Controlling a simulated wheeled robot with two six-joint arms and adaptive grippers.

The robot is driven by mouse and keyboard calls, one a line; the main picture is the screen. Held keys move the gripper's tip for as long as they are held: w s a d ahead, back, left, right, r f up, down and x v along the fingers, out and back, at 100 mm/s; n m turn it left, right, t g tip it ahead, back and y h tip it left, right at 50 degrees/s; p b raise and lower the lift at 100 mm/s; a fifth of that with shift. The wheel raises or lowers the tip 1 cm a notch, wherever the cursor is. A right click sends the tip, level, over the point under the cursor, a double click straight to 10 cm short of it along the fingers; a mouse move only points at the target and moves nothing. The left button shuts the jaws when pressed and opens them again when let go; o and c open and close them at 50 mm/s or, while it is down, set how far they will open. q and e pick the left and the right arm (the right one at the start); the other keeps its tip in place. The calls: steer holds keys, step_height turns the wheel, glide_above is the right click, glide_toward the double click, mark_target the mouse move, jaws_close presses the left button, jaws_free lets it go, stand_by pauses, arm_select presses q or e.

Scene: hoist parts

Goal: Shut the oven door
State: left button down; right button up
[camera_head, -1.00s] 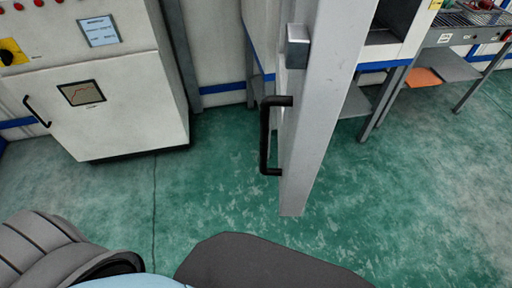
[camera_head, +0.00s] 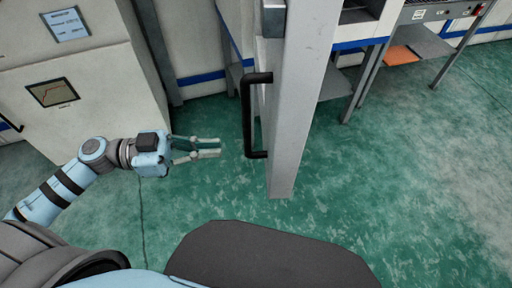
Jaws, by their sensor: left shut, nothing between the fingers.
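The oven door (camera_head: 300,110) is a tall grey panel seen nearly edge-on, standing open and swung out toward me. Its black bar handle (camera_head: 247,118) is on its left face. My left gripper (camera_head: 218,147) is left of the handle's lower end, pointing right toward it. It is shut and empty, with a small gap of floor showing before the handle. The oven body behind the door is mostly hidden. My right gripper is not in view.
A pale control cabinet (camera_head: 95,85) with a screen and labels stands at the left. A grey workbench with an orange sheet (camera_head: 400,55) on its lower shelf stands at the back right. The green floor (camera_head: 420,190) at the right is clear.

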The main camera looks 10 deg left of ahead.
mark_target(272, 146)
arm_select(q)
steer(key=x, duration=0.8)
steer(key=shift+w+d, duration=0.15)
steer(key=shift+d, duration=0.15)
steer(key=shift+w+d, duration=0.15)
steer(key=shift+d, duration=0.3)
steer(key=shift+p, duration=0.3)
